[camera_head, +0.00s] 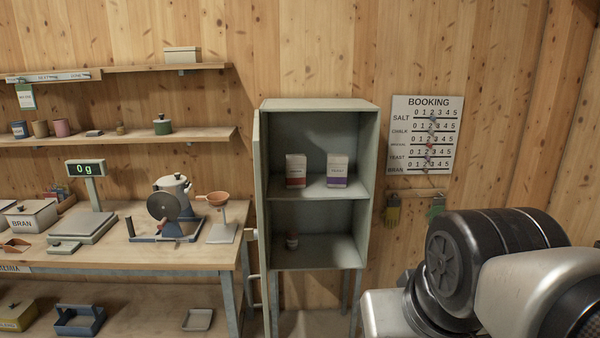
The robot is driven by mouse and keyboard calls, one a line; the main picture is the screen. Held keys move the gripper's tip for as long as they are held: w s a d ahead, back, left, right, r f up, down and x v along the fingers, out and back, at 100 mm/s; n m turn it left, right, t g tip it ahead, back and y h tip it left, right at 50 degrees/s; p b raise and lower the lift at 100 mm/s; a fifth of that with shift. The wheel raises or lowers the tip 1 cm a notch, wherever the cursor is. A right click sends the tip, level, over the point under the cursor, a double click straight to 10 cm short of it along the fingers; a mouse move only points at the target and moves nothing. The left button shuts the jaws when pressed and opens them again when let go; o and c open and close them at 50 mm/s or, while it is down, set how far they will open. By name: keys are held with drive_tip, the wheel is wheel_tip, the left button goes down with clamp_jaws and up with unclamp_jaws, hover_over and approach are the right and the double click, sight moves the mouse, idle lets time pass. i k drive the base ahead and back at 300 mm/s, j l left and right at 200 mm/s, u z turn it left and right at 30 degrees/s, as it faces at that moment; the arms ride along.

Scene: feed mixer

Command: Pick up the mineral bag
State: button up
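Two small upright bags stand apart on the upper shelf of the open grey cabinet (319,108). The left bag (296,171) is white with a red lower part. The right bag (337,170) is white with a purple lower part. Their lettering is too small to read, so I cannot tell which one is the mineral bag. My arm shows large at the lower right, in front of the cabinet's right side. My gripper is outside the view.
The cabinet door (257,200) stands open on the left. The workbench (130,255) at left holds a scale (85,225), a mixer (172,208) and a bran box (32,215). A booking board (425,135) hangs at right.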

sight(295, 164)
drive_tip(key=i+u, duration=0.1)
drive_tip(key=u, duration=0.35)
drive_tip(key=i+l+u, duration=0.4)
drive_tip(key=l, duration=0.25)
drive_tip(key=i+l+u, duration=0.2)
drive_tip(key=l, duration=0.15)
drive_tip(key=i+l, duration=0.15)
drive_tip(key=l, duration=0.2)
drive_tip(key=i+l, duration=0.15)
drive_tip(key=l, duration=0.2)
drive_tip(key=i+l+u, duration=0.1)
drive_tip(key=l, duration=0.3)
drive_tip(key=i+l, duration=0.4)
drive_tip(key=l, duration=0.3)
drive_tip(key=i+l, duration=0.15)
drive_tip(key=l, duration=0.25)
drive_tip(key=u, duration=0.05)
